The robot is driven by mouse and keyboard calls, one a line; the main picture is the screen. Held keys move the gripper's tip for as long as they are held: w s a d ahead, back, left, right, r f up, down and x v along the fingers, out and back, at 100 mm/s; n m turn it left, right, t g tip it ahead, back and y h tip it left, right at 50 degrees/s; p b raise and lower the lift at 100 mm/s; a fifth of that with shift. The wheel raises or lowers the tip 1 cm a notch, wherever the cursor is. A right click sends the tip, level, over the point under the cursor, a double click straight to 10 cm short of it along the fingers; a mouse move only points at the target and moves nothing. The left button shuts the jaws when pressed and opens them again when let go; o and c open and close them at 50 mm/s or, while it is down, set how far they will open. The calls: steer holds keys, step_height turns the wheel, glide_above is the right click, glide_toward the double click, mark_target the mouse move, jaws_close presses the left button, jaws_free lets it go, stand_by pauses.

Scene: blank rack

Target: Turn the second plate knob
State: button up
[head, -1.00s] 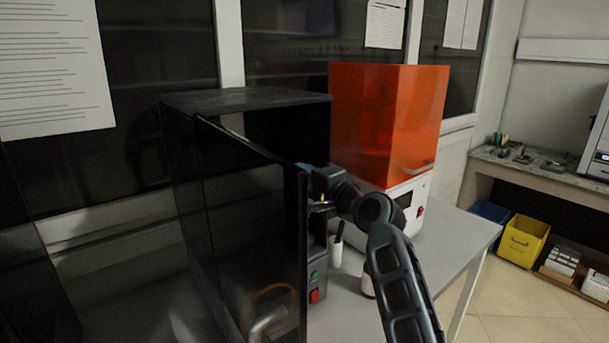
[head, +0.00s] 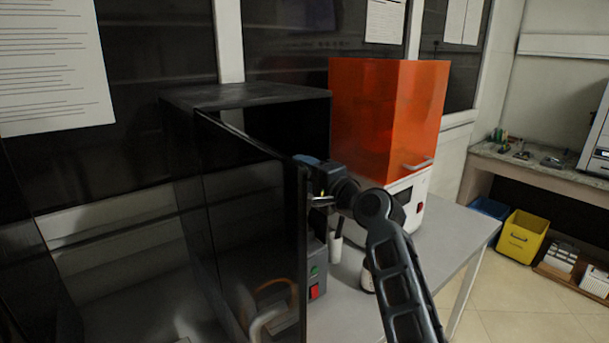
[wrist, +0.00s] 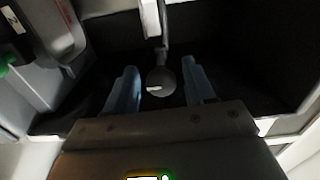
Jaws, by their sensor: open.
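A rounded grey knob (wrist: 160,82) on a short stem shows in the wrist view, in front of a dark interior. My gripper (wrist: 159,68) is open, with one blue finger on each side of the knob; a gap shows on both sides, and I cannot tell contact in depth. In the head view my gripper (head: 318,180) is at the open front of a black box-shaped machine (head: 245,97), partly hidden behind its dark glossy door (head: 255,210). The knob is hidden in the head view.
The open door with its curved handle (head: 270,318) stands left of my gripper. A control panel with a red switch (head: 314,291) is below. An orange-covered machine (head: 385,115) stands right on the grey table (head: 455,235). A bottle and a white cylinder stand between.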

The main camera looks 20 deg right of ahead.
steer(key=shift+s, duration=0.1)
steer(key=b+v, duration=0.1)
steer(key=v, duration=0.6)
steer(key=shift+s, duration=0.3)
steer(key=shift+d, duration=0.1)
steer(key=s+d+f+n+g+h, duration=0.1)
steer(key=s+f+n+h, duration=0.2)
steer(key=s+f, duration=0.9)
steer(key=s+f+n+g+h, duration=0.1)
steer(key=s+f+n+h, duration=0.1)
steer(key=s+f, duration=0.95)
steer(key=s+a+r+n, duration=0.1)
steer(key=s+r+n, duration=0.2)
steer(key=s, duration=0.7)
steer(key=s+a+r+n, duration=0.1)
steer(key=s+r+n, duration=0.1)
steer(key=s, duration=0.8)
steer(key=s+a+r+n, duration=0.1)
steer(key=s+r+n, duration=0.2)
steer(key=s, duration=0.7)
steer(key=shift+s+a+r+n+h+b, duration=0.2)
steer(key=shift+a+r+n+h+b, duration=0.15)
steer(key=shift+n, duration=0.15)
